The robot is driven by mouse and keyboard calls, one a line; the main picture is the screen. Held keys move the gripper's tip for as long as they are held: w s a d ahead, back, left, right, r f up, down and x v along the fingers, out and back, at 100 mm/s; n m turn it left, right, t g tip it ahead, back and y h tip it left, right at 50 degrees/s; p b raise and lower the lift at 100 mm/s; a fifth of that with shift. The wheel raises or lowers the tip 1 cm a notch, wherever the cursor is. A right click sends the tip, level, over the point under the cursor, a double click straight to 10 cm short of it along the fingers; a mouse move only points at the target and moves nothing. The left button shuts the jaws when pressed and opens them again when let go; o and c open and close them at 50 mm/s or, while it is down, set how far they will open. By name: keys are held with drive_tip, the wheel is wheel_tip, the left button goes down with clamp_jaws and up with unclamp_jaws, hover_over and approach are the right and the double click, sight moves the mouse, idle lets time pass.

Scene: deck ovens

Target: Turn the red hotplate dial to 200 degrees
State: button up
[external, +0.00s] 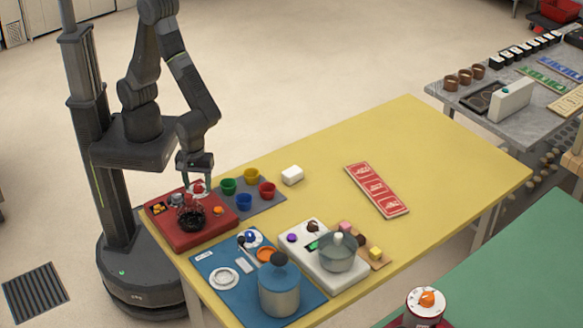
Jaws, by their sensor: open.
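The red hotplate (208,236) sits at the left end of the yellow table. A black round piece shows on its top, and a small orange knob (218,210) is near its right side. A white disc with a red dial (198,188) stands at its back edge; its setting is too small to read. My gripper (196,178) points down right over this dial with its jaws open. The fingertips are close around or just above the dial; I cannot tell whether they touch it.
Coloured cups (244,201) on a grey mat stand right of the hotplate. A blue mat (215,292) holds a metal pot (279,290). A white unit (318,268) carries another pot. A red card strip (376,190) lies farther back. The table's right half is mostly clear.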

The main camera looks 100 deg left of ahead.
drive_tip(key=c, duration=1)
drive_tip(key=shift+o, duration=0.2)
drive_tip(key=m+b, duration=0.2)
drive_tip(key=m, duration=0.3)
drive_tip(key=shift+m, duration=0.3)
drive_tip(key=m+b, duration=0.1)
drive_tip(key=m, duration=0.9)
drive_tip(key=shift+m+b, duration=0.4)
drive_tip(key=m, duration=0.4)
drive_tip(key=shift+m, duration=0.4)
